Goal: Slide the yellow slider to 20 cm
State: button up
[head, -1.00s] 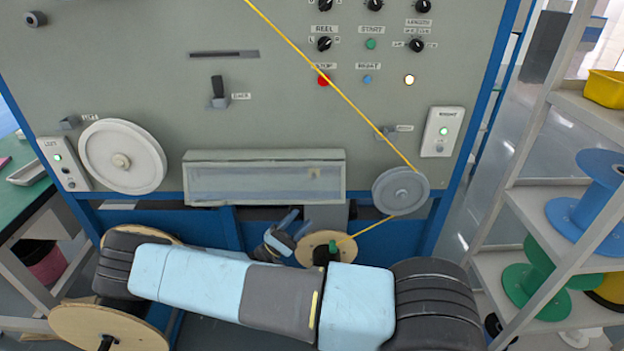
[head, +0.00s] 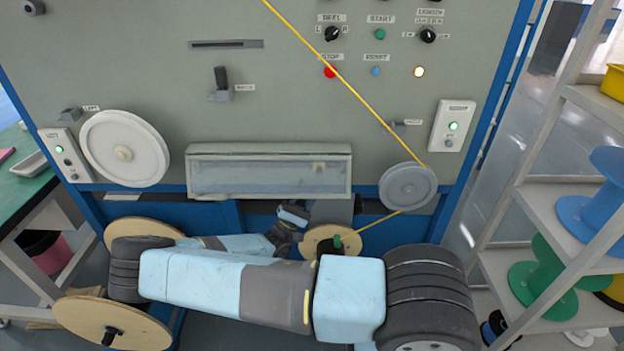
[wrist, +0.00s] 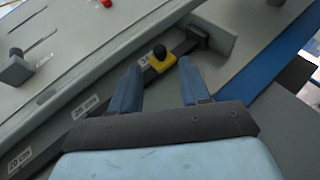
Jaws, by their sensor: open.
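The yellow slider (wrist: 163,64) has a black knob and sits on a dark rail in the wrist view. It is near the label starting with 3, partly hidden by a finger, and close to the rail's black end block (wrist: 197,38). The 20 cm label (wrist: 86,106) lies further down-left along the rail. My gripper (wrist: 159,66) is open, its blue fingertips on either side of the slider in the picture; contact cannot be told. In the head view my gripper (head: 293,213) is below the clear-fronted box (head: 270,148), its fingers mostly hidden.
A lower label (wrist: 19,159) reads 10 cm. In the head view a yellow cable runs over a grey pulley (head: 408,187) to a reel (head: 322,241) right of my gripper. A white wheel (head: 110,135) is at left, and shelves with spools (head: 590,215) stand at right.

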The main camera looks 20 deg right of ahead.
jog(key=shift+x, duration=2.6)
grip_shut()
jog(key=shift+a+f, duration=0.1)
jog(key=shift+a, duration=0.05)
